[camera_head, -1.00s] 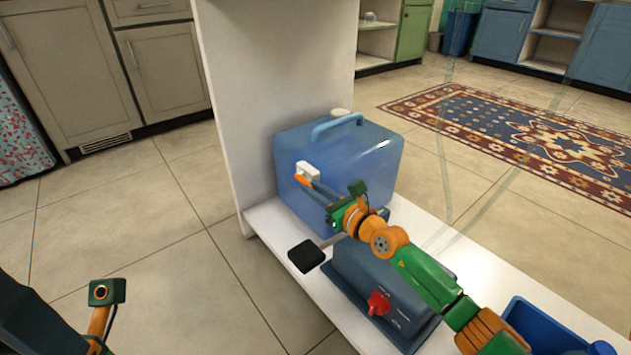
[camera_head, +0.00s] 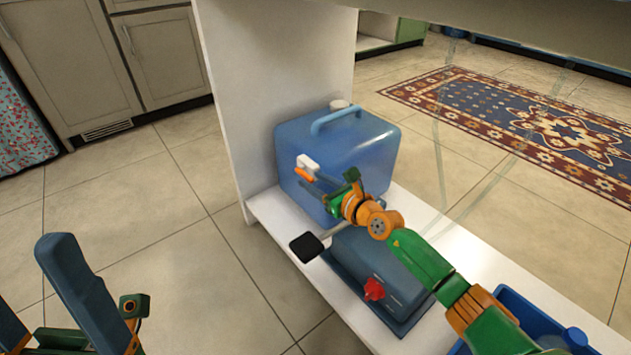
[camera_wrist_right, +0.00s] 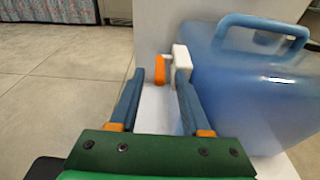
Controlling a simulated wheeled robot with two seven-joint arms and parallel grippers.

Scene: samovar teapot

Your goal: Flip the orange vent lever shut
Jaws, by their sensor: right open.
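The orange vent lever (camera_head: 305,174) is on a white spigot (camera_head: 307,163) at the front of a blue translucent water container (camera_head: 345,160). The white spigot body (camera_wrist_right: 181,66) is close to the right fingertip. In the head view, my right gripper (camera_head: 316,188) is open, just below and right of the lever. My left gripper (camera_head: 42,285) is open and empty at the lower left, far from the container.
A blue-grey appliance with a red knob (camera_head: 374,289) stands on the white shelf (camera_head: 437,222) below my right arm. A black pad (camera_head: 306,247) lies by the shelf edge. A blue bin (camera_head: 520,318) is at lower right. A white panel (camera_head: 275,75) rises behind the container.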

